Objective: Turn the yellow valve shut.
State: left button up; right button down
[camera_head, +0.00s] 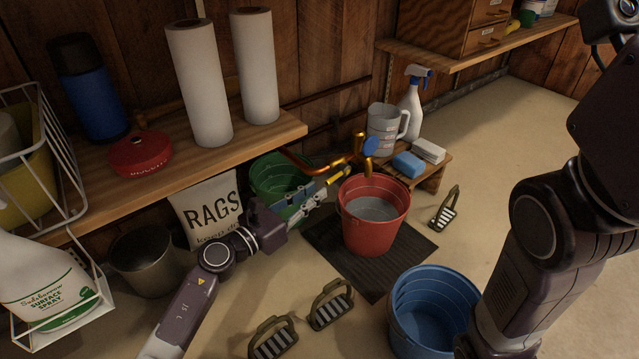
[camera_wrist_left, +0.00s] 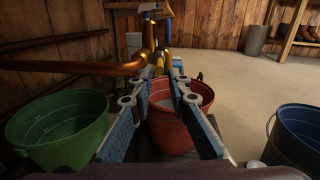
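The yellow valve handle (camera_head: 337,174) is a lever on the copper pipework (camera_head: 352,158) above the red bucket (camera_head: 372,241). In the left wrist view the yellow handle (camera_wrist_left: 161,64) shows ahead, in line with the gap between my fingertips. My left gripper (camera_head: 325,188) is open, its fingertips close to the handle; I cannot tell whether they touch it. In the left wrist view its blue-padded fingers (camera_wrist_left: 164,77) stand apart with nothing held. A blue valve handle (camera_head: 371,146) sits just beyond. My right gripper is out of view.
The red bucket holds greyish water and stands on a dark mat (camera_head: 325,238). A green bucket (camera_head: 268,178) is left of it, a blue bucket (camera_head: 405,300) in front. A low stand (camera_head: 432,179) carries a jug (camera_head: 382,128) and sponges. A wooden shelf (camera_head: 285,128) overhangs the left.

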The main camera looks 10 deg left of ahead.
aim_at(326, 182)
pick_arm(q)
jog(key=b+x, duration=0.1)
jog(key=x, duration=0.4)
jog(key=shift+a, duration=0.1)
grip_shut()
